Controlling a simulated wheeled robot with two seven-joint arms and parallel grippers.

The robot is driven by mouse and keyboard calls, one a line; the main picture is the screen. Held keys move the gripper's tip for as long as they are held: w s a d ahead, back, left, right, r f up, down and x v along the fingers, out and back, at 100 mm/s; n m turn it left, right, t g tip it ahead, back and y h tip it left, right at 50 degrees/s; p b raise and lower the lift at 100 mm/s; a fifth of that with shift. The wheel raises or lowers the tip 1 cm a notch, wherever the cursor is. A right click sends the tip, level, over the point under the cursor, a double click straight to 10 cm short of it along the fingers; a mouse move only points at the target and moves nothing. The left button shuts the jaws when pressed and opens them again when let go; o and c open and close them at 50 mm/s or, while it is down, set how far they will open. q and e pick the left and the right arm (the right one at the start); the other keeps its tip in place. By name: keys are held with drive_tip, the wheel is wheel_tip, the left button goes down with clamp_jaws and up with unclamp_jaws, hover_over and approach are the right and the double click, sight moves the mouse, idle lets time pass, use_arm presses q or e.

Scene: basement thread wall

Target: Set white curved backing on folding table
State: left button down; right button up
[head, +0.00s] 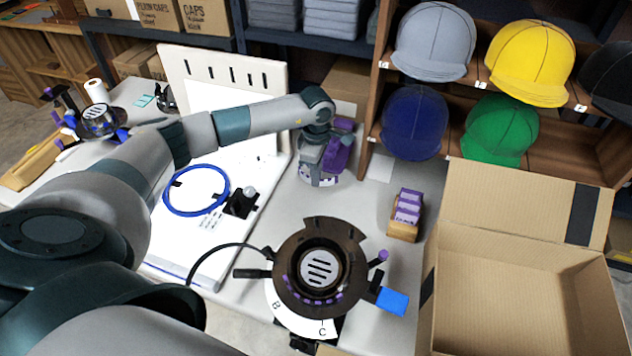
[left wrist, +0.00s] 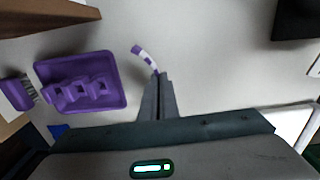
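The white curved backing shows in the left wrist view as a short white strip (left wrist: 141,52) with purple patches, its near end at the fingertips. My left gripper (left wrist: 158,76) has its fingers together on that end; the rest of the strip is hidden behind them. In the head view my left gripper (head: 318,172) points down, low over the grey folding table (head: 375,265), beside a purple tray (head: 340,150). The tray also shows in the left wrist view (left wrist: 118,68), with purple pieces in it. My right gripper is in neither view.
A dark round fixture (head: 345,235) with purple clips stands at the table's front. A small box of purple packs (head: 406,215) and an open carton (head: 510,245) are to the right. A white board with a blue ring (head: 195,190) lies left. Caps fill the shelf behind.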

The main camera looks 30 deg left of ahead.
use_arm(q)
wheel_tip(320, 180, down, 3)
drive_tip(key=shift+r, duration=0.15)
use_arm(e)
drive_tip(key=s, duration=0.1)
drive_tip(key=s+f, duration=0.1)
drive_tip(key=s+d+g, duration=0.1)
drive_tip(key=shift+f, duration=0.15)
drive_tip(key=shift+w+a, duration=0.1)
use_arm(q)
drive_tip(key=c, duration=2)
unclamp_jaws()
drive_tip(key=shift+c, duration=0.2)
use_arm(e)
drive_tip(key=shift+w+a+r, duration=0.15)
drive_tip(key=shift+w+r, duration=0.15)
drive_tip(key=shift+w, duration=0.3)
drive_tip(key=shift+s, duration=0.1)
